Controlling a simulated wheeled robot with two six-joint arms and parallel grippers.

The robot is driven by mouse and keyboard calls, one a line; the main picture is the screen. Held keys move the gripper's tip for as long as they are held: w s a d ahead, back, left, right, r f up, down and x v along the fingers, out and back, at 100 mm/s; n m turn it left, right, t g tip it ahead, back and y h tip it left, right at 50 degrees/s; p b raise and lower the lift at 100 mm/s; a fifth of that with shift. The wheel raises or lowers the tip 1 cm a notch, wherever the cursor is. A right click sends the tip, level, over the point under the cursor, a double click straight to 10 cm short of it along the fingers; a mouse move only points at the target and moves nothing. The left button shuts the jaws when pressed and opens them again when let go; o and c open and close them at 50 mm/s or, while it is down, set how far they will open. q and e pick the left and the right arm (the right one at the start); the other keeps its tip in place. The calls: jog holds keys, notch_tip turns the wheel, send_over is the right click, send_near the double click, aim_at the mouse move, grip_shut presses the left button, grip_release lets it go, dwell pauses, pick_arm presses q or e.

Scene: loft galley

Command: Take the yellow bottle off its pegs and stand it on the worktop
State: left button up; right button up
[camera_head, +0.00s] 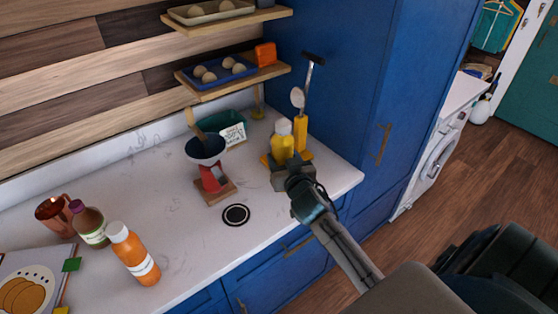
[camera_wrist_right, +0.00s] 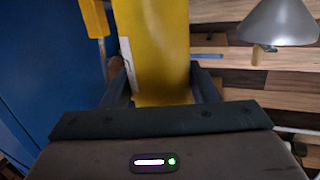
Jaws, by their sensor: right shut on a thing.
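The yellow bottle (camera_head: 282,141) with a pale cap is near the right end of the white worktop (camera_head: 190,232), against the blue cabinet. My right gripper (camera_head: 291,163) is shut on it, low on its body. In the right wrist view the yellow bottle (camera_wrist_right: 155,45) fills the gap between the fingers of my right gripper (camera_wrist_right: 158,90). The pegs cannot be made out, and whether the bottle still touches them cannot be told. My left gripper is not in view.
Yellow-handled utensils (camera_head: 300,130) stand right beside the bottle. A red kitchen scale (camera_head: 211,180) with a bowl is to the left. An orange bottle (camera_head: 134,255) stands front left. Shelves (camera_head: 235,80) hang above.

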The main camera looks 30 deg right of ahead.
notch_tip(320, 180, down, 8)
jog(key=b, duration=0.6)
jog(key=shift+r, duration=0.15)
jog(key=shift+a, duration=0.1)
jog(key=o, duration=1.4)
jog(key=shift+s, duration=0.1)
jog(key=shift+c, duration=0.2)
jog(key=b+v, duration=0.4)
jog(key=v, duration=0.6)
jog(key=shift+s, duration=0.4)
